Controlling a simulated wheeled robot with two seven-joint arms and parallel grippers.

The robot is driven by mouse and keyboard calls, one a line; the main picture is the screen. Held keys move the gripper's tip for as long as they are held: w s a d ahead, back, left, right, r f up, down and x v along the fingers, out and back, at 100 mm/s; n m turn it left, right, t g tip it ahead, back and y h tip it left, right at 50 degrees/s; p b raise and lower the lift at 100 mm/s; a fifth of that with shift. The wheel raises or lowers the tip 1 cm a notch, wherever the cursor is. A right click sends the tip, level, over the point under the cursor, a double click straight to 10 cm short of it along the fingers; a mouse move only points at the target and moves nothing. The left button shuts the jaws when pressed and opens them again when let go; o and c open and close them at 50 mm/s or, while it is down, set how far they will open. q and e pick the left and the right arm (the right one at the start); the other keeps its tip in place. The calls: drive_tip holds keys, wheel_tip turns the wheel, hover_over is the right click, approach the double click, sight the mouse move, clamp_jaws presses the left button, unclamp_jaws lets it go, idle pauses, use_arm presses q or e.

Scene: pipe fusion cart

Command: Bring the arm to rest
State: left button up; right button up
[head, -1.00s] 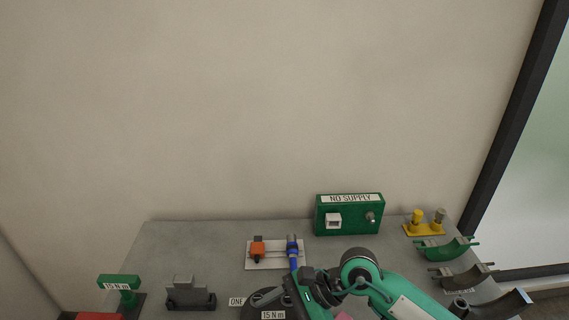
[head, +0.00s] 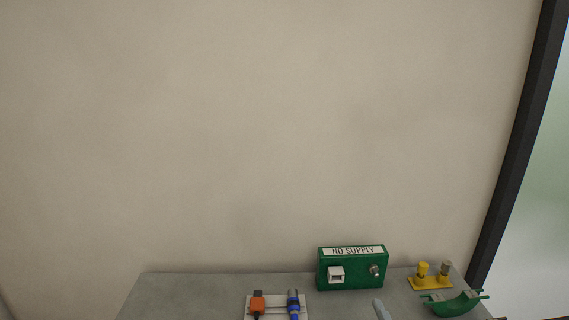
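Neither gripper shows clearly in the head view. A small pale grey-blue piece (head: 381,310) juts up at the bottom edge, right of centre; I cannot tell what it belongs to. The grey cart top (head: 190,290) shows only along its back strip, low in the picture. A green box marked NO SUPPLY (head: 351,268) stands upright at the back of it.
A white plate with an orange part (head: 257,304) and a blue part (head: 293,304) lies left of the box. A yellow holder with two posts (head: 430,283) and a green curved cradle (head: 455,303) are at the right. A plain wall (head: 250,130) rises behind.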

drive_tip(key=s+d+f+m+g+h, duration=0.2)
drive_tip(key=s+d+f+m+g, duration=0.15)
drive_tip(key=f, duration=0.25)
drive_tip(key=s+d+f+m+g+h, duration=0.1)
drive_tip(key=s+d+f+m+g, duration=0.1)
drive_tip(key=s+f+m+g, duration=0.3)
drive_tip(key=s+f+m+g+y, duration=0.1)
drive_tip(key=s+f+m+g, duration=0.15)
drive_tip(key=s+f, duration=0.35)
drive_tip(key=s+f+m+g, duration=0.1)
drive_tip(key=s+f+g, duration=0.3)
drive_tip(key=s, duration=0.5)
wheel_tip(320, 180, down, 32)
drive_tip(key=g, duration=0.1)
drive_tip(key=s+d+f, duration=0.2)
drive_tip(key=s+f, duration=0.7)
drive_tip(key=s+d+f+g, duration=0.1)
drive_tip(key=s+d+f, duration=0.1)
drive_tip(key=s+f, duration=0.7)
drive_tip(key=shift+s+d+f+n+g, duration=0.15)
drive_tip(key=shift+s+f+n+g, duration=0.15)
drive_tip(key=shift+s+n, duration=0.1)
